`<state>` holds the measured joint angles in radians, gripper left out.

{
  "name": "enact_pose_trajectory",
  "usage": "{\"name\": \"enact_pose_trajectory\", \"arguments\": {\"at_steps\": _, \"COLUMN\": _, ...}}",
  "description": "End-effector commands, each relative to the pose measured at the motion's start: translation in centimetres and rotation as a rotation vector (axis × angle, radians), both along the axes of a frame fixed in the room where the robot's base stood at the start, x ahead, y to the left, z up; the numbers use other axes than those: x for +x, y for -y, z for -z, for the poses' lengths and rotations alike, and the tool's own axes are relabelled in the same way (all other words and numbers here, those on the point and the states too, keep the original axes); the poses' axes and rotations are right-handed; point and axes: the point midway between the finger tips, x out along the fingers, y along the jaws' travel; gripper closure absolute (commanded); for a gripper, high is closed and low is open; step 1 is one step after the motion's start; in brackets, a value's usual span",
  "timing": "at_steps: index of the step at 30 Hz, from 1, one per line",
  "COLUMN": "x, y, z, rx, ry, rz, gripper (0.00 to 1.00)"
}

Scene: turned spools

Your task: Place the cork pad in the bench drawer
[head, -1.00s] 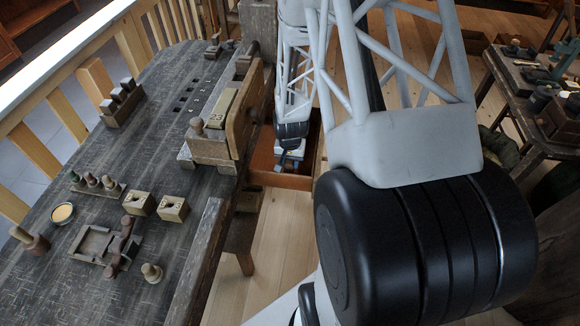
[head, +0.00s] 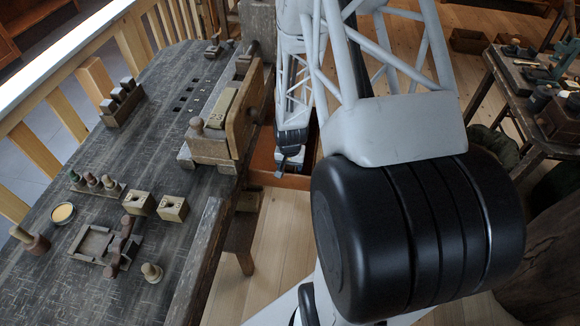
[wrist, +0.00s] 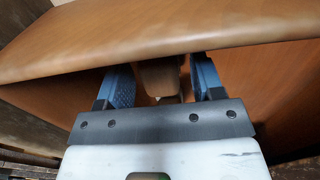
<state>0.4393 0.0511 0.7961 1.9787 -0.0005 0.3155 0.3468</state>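The bench drawer (head: 297,182) is pulled out at the right side of the bench, its orange-brown wall showing in the head view. My gripper (head: 281,172) is at the drawer, small and partly hidden by my arm. In the wrist view my gripper (wrist: 163,80) has its two blue-padded fingers apart, below the thick wooden edge of the drawer (wrist: 160,40). A tan, rounded block (wrist: 160,76) shows between the fingers, with gaps on its sides. Its top is hidden by the edge, and I cannot tell whether it is the cork pad.
On the bench (head: 110,215) stand a vise (head: 215,140), a rack of spools (head: 97,183), two drilled blocks (head: 155,205), a square tray (head: 95,243) and a round dish (head: 62,213). A side table (head: 535,100) with tools stands at the right.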

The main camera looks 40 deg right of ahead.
Motion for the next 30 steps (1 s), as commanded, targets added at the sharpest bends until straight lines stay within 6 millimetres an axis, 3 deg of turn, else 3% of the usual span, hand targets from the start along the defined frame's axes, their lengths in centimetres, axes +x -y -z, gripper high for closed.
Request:
{"name": "enact_pose_trajectory", "arguments": {"at_steps": 11, "x": 0.0, "y": 0.0, "z": -0.3, "rx": 0.0, "ry": 0.0, "rz": 0.0, "gripper": 0.39}}
{"name": "enact_pose_trajectory", "arguments": {"at_steps": 17, "x": 0.0, "y": 0.0, "z": -1.5, "rx": -0.001, "ry": 0.001, "rz": 0.0, "gripper": 0.39}}
{"name": "enact_pose_trajectory", "arguments": {"at_steps": 30, "x": 0.0, "y": 0.0, "z": -7.6, "rx": -0.001, "ry": 0.002, "rz": 0.0, "gripper": 0.39}}
